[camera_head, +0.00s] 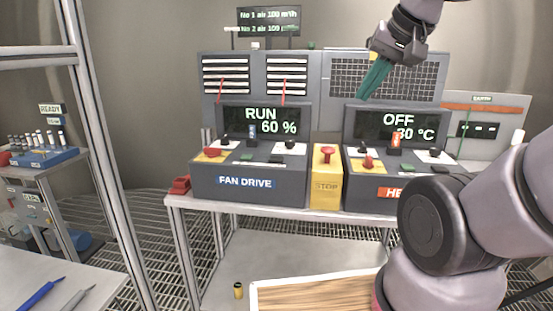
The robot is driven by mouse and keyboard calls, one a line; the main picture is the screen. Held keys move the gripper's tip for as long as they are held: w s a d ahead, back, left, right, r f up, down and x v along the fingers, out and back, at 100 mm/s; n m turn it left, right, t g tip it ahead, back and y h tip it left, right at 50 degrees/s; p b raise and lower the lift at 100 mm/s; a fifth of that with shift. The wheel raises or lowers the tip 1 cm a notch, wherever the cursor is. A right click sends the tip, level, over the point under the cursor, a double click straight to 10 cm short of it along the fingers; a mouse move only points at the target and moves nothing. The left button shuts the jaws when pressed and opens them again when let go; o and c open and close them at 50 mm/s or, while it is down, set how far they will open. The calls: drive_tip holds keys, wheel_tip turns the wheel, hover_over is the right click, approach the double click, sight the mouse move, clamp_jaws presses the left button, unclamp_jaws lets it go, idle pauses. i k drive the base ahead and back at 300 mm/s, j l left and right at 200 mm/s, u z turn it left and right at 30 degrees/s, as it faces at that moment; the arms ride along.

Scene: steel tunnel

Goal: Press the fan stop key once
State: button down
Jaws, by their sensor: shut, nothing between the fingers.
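The fan drive console (248,183) stands on the left of the bench, and its screen (265,119) reads RUN 60 %. On its sloped top sit a red key (213,152) on a yellow plate, a flat green key (246,157), a dark key on a white plate (277,158), a lever and black knobs. Labels on the keys are too small to read. My gripper (369,87), with teal fingers, is shut and empty. It hangs in the air at the upper right, before the grille above the heater console, apart from every key.
A yellow STOP box (326,186) with a red mushroom button (327,152) stands between the consoles. The heater console (375,188) on the right shows OFF and 30 °C on its screen (400,124); my arm covers part of it. A metal post (100,150) rises at left.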

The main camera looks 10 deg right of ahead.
sight(272, 158)
drive_tip(key=k+l+u, duration=0.1)
drive_tip(key=l+u, duration=0.3)
drive_tip(key=k+l+u, duration=0.15)
drive_tip(key=u, duration=0.25)
drive_tip(key=k+l+u, duration=0.2)
drive_tip(key=l+u, duration=0.2)
